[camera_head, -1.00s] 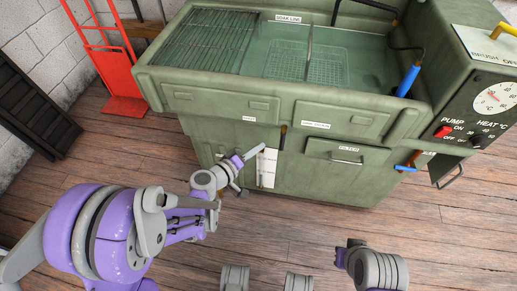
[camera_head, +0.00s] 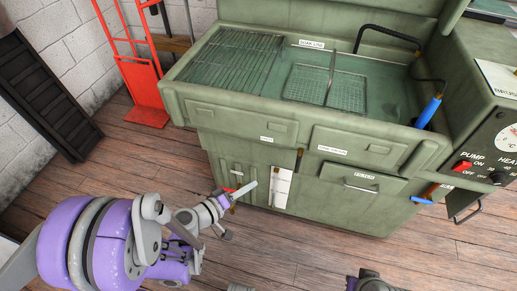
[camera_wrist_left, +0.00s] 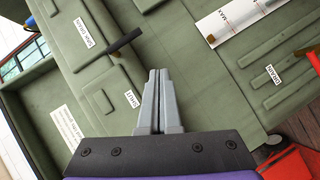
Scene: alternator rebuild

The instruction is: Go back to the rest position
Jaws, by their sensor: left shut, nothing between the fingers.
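My left gripper (camera_head: 240,193) comes in from the lower left in the head view, in front of the lower front of the green parts washer (camera_head: 270,131). In the left wrist view its two grey fingers (camera_wrist_left: 159,76) are pressed together with nothing between them, against a backdrop of the washer's green panels. I cannot tell the exact gap between fingertips and washer. A purple and grey part of my right arm (camera_head: 370,283) shows at the bottom edge of the head view; its gripper is not visible.
The washer has a wire rack (camera_head: 228,60), a mesh basket (camera_head: 325,88), a blue-handled brush (camera_head: 428,111) and a control panel (camera_head: 490,150). A red hand truck (camera_head: 140,80) and a black ramp-like object (camera_head: 40,95) stand at the left. Wooden floor (camera_head: 330,250) is clear in front.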

